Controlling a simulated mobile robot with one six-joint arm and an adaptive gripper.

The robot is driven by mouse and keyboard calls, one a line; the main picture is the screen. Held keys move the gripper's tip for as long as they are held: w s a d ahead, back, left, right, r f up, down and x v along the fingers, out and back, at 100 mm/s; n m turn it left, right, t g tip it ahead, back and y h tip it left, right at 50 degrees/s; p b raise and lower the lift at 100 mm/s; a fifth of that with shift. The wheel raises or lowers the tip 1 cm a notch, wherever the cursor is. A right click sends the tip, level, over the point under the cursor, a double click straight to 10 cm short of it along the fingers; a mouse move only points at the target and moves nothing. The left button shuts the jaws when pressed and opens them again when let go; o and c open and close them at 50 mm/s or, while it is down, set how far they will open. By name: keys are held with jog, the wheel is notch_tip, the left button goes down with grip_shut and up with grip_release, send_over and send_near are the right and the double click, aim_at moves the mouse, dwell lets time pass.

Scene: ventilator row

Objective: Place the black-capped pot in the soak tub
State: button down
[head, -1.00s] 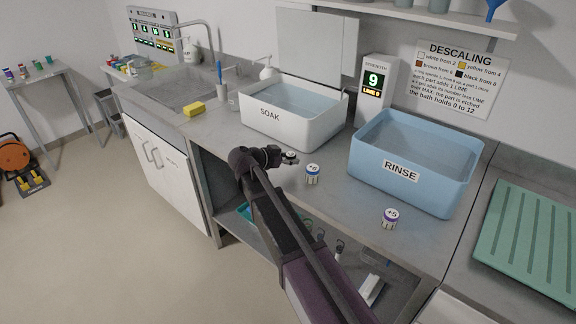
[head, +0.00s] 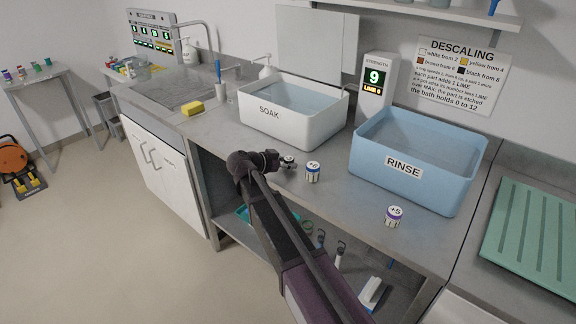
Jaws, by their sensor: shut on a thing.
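A small dark-topped pot (head: 288,161) sits at my gripper (head: 284,163) over the front part of the counter, and the jaws are shut on it. It is tiny and partly hidden by the gripper and wrist, so I cannot tell whether it touches the counter. The white soak tub (head: 296,130), labelled SOAK and filled with water, stands behind my gripper, apart from it.
A blue-banded pot (head: 313,172) stands just right of my gripper. A purple-banded pot (head: 394,217) stands before the blue rinse tub (head: 412,183). The strength display (head: 375,78) reads 9. A yellow sponge (head: 192,108) lies by the sink.

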jog(key=shift+f, duration=0.15)
jog(key=shift+c, duration=1.4)
grip_release()
jog(key=shift+r, duration=0.25)
jog(key=p+v, duration=0.4)
jog(key=v, duration=0.8)
jog(key=shift+p, duration=0.3)
